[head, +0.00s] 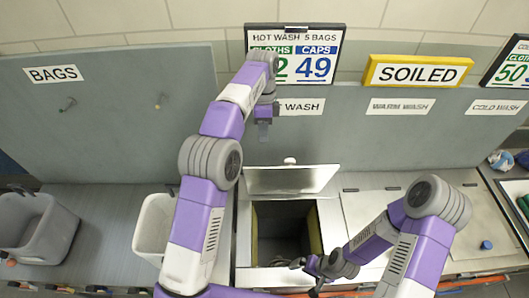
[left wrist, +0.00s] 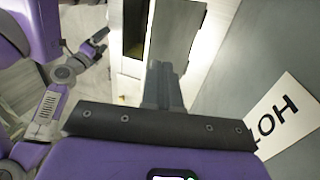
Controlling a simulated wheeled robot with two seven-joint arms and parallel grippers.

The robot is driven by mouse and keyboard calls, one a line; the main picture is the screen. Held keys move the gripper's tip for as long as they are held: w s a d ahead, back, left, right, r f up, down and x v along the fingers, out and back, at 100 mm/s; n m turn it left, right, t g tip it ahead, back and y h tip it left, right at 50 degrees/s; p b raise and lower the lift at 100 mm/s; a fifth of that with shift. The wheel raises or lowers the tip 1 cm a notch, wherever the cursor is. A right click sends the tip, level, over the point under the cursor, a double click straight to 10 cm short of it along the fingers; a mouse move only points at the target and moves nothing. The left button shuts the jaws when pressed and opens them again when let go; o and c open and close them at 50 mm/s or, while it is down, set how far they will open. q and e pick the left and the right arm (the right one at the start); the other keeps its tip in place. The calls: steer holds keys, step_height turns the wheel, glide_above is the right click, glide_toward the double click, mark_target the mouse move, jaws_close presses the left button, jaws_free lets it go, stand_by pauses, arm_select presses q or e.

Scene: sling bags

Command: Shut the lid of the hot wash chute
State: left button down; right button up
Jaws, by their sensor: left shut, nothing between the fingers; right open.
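The hot wash chute (head: 283,228) is a square dark opening in the counter, below the partly covered wash label. Its pale metal lid (head: 292,180) stands open at the back edge, with a small knob (head: 290,160) on top. My left gripper (head: 264,138) is shut and empty, pointing down near the back panel, behind and above the lid. In the left wrist view the fingers (left wrist: 163,85) are together beside the lid (left wrist: 180,35); contact cannot be told. My right gripper (head: 311,268) is open at the front right edge of the opening; it also shows in the left wrist view (left wrist: 99,42).
A grey tub (head: 38,228) stands at the left, and a white bin (head: 152,230) is left of the chute, partly behind my left arm. A closed counter panel (head: 365,212) is to the right. The upright back panel (head: 365,145) and a count sign (head: 315,50) stand behind.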

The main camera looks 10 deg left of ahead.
steer(key=shift+f+b, duration=0.6)
steer(key=shift+f, duration=0.15)
steer(key=shift+w, duration=0.1)
arm_select(q)
steer(key=x, duration=0.9)
steer(key=shift+f, duration=0.15)
